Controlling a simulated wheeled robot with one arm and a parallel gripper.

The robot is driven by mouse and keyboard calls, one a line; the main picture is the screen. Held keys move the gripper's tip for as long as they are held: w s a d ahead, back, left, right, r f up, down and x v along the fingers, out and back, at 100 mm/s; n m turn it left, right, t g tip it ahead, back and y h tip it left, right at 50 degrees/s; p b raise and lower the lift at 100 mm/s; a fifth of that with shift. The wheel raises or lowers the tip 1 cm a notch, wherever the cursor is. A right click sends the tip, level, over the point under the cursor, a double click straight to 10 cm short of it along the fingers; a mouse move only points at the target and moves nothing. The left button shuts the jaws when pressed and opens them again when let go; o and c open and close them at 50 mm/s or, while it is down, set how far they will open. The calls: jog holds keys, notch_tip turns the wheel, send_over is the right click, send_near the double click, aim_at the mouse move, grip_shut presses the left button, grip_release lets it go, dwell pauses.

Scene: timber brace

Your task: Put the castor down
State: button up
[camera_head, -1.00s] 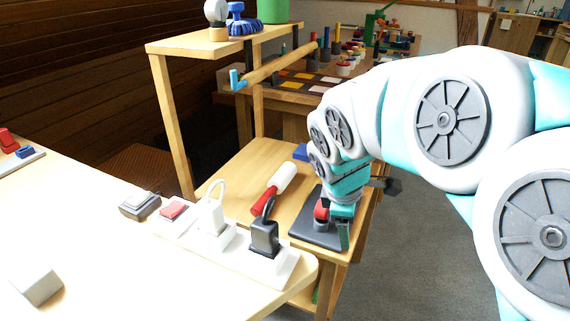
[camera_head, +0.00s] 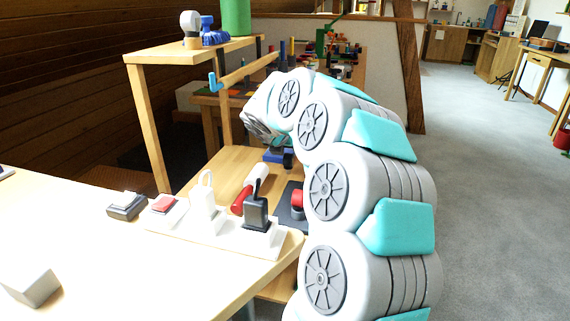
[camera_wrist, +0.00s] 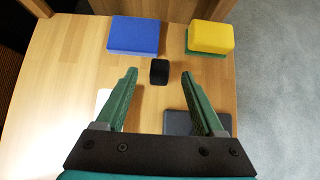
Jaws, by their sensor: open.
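My gripper (camera_wrist: 160,74) is open and empty in the wrist view, its two green fingers spread above the wooden lower shelf. A small black block (camera_wrist: 159,71) stands on the shelf, in line with the gap between the fingertips. A red round item (camera_head: 297,199), possibly the castor, sits on the dark pad (camera_head: 287,218) in the head view, partly behind my arm. A pale wheel-like item (camera_head: 190,21) stands on the upper shelf. I cannot tell which of these is the castor. In the head view my arm hides most of the gripper.
Beyond the fingers lie a blue block (camera_wrist: 133,36) and a yellow-and-green block (camera_wrist: 210,37). The dark pad also shows at lower right (camera_wrist: 190,123). Bare shelf lies at left.

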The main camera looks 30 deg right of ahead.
aim_at(288, 155)
jog(key=shift+x, duration=2.75)
jog(key=shift+s+a+f, duration=0.1)
jog(key=shift+s+a, duration=0.05)
jog(key=shift+a, duration=0.05)
grip_shut()
